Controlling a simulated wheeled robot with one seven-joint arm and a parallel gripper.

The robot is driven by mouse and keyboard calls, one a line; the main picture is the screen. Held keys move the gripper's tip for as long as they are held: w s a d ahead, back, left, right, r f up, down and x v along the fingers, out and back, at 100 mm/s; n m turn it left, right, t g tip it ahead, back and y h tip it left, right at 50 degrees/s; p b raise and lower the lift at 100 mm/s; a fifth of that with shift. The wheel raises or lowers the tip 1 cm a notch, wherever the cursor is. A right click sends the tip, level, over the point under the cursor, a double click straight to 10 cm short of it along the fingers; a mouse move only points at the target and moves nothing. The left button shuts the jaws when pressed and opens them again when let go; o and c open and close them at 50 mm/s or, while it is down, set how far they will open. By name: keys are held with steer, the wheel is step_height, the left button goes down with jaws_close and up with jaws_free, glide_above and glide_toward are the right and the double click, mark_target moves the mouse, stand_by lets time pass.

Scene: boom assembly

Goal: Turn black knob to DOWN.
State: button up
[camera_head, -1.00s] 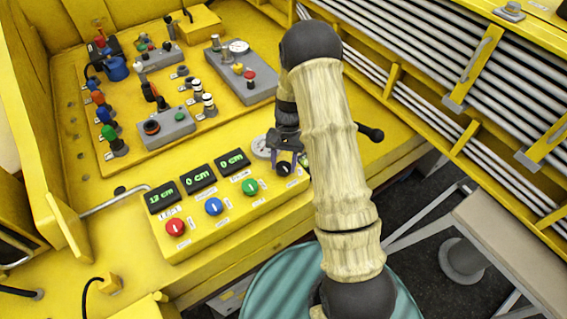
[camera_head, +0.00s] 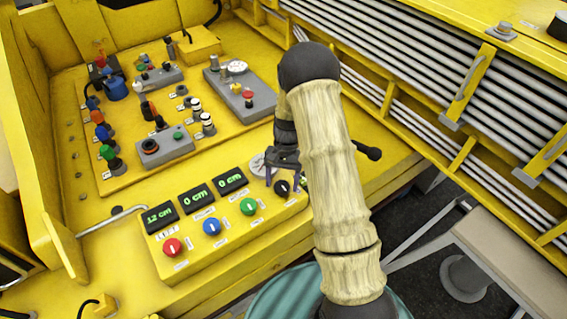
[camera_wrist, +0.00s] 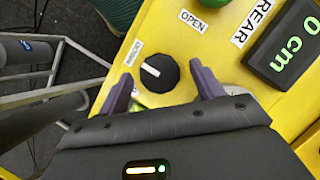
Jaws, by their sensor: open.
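The black knob (camera_head: 282,187) sits at the right end of the yellow control box, in line with the red, blue and green knobs. In the wrist view the black knob (camera_wrist: 160,78) shows a white pointer line slanting toward the upper left. A small white label stands beside it, its text hard to read. My gripper (camera_head: 284,180) is at the knob from above. In the wrist view my gripper (camera_wrist: 160,72) is open, with one purple finger on each side of the knob and gaps visible between them.
The green knob (camera_head: 248,206), blue knob (camera_head: 212,227) and red knob (camera_head: 172,247) lie to the left. The left display (camera_head: 159,215) appears to read 12 cm; the other two read 0 cm. A black-tipped lever (camera_head: 369,151) stands right of my arm.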

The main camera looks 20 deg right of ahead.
steer(key=b+v, duration=0.4)
steer(key=v, duration=1.3)
steer(key=shift+s+a, duration=0.1)
steer(key=s+a+f+n+t+h, duration=0.1)
steer(key=s+n+t, duration=0.1)
steer(key=s, duration=0.8)
steer(key=s+a+f+n+t+h, duration=0.1)
steer(key=s+a+n+t, duration=0.1)
steer(key=s, duration=0.9)
steer(key=n+t, duration=0.1)
steer(key=t, duration=0.1)
steer(key=shift+n+t, duration=0.3)
steer(key=shift+a, duration=0.1)
steer(key=shift+c, duration=0.5)
stand_by(0.3)
